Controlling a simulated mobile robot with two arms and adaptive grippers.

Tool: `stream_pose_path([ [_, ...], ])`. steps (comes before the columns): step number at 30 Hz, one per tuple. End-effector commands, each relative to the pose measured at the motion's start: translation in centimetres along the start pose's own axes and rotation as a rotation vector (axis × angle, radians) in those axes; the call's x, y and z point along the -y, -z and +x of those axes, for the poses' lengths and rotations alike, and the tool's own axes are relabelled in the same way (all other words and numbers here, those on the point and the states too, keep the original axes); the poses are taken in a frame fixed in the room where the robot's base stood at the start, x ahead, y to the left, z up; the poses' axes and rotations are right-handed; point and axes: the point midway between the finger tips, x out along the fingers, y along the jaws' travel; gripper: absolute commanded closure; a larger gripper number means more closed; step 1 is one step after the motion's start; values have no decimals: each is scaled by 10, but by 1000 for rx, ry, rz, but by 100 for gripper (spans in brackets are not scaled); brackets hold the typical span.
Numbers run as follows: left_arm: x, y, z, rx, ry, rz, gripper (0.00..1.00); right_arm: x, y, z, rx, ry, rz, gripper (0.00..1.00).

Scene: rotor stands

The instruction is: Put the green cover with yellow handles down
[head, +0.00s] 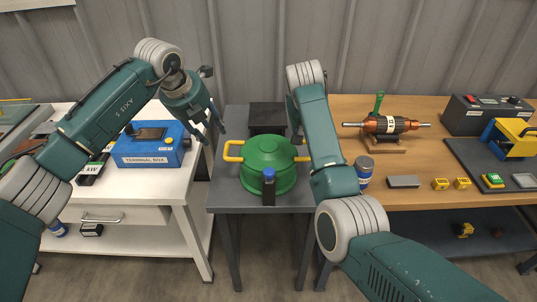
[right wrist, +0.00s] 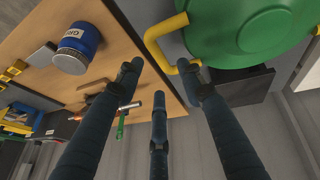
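The green cover (head: 268,160) is on or just above the small grey table (head: 228,196), level; I cannot tell whether it touches. Its left yellow handle (head: 233,150) is clear, while my right arm partly hides the right one (head: 302,158). My left gripper (head: 211,122) is open and empty, above and left of the cover. My right gripper (right wrist: 160,82) is hidden behind its arm in the head view. In the right wrist view its fingers are spread apart, with a yellow handle (right wrist: 153,38) by their tips and the green cover (right wrist: 245,30) beyond.
A dark square block (head: 267,114) is behind the cover and a blue-topped dark post (head: 268,188) in front. The blue terminal box (head: 150,144) is on the white left table. The wooden right table holds a copper rotor (head: 388,124) and a blue can (head: 364,171).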

Motion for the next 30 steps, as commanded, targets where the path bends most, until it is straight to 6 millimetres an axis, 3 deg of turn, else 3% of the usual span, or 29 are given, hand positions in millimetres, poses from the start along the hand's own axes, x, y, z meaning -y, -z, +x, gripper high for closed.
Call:
stream_pose_path([
  [3,0,0,0,0,0,0,62,0,1,-27,-4,0,-1,62],
  [10,0,0,0,0,0,0,62,0,1,-60,-1,0,-1,62],
  [30,0,0,0,0,0,0,62,0,0,-67,0,0,-1,62],
])
